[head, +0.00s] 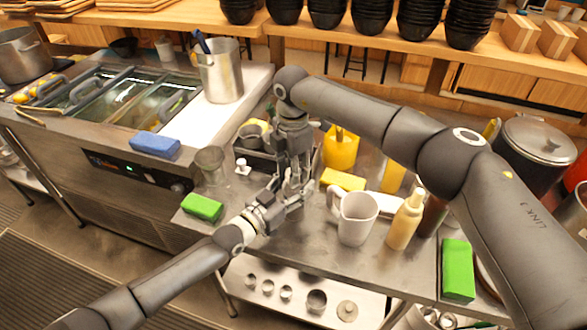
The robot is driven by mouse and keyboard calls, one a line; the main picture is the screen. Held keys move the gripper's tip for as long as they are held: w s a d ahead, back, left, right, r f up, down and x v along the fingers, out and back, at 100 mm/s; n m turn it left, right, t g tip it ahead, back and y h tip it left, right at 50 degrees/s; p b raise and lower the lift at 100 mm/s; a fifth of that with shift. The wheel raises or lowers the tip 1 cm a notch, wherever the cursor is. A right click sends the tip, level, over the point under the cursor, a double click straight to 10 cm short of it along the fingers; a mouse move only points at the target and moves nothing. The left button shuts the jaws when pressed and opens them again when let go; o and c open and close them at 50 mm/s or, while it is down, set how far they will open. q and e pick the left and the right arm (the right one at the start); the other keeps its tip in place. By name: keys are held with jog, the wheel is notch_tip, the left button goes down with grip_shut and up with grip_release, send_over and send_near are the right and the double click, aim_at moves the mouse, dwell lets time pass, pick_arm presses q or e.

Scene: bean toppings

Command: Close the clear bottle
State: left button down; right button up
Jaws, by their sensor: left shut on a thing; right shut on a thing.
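My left gripper (287,196) reaches in from the lower left over the steel table. My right gripper (297,180) points down from above, and the two meet close together. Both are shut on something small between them. The fingers hide most of it, and I cannot make out a clear bottle or its cap there. A clear, open-topped container (211,165) stands at the table's left edge, apart from both grippers. I cannot tell whether it is the clear bottle.
A white pitcher (357,219), a cream squeeze bottle (405,222) and a yellow sponge (343,179) stand close to the right of the grippers. Green sponges lie at the left (202,207) and right (458,270). Bare steel (290,240) shows in front.

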jog(key=m, duration=0.6)
jog(key=shift+w, duration=0.15)
jog(key=m, duration=0.7)
jog(key=shift+w, duration=0.1)
jog(key=o, duration=0.7)
jog(key=shift+r, duration=2.2)
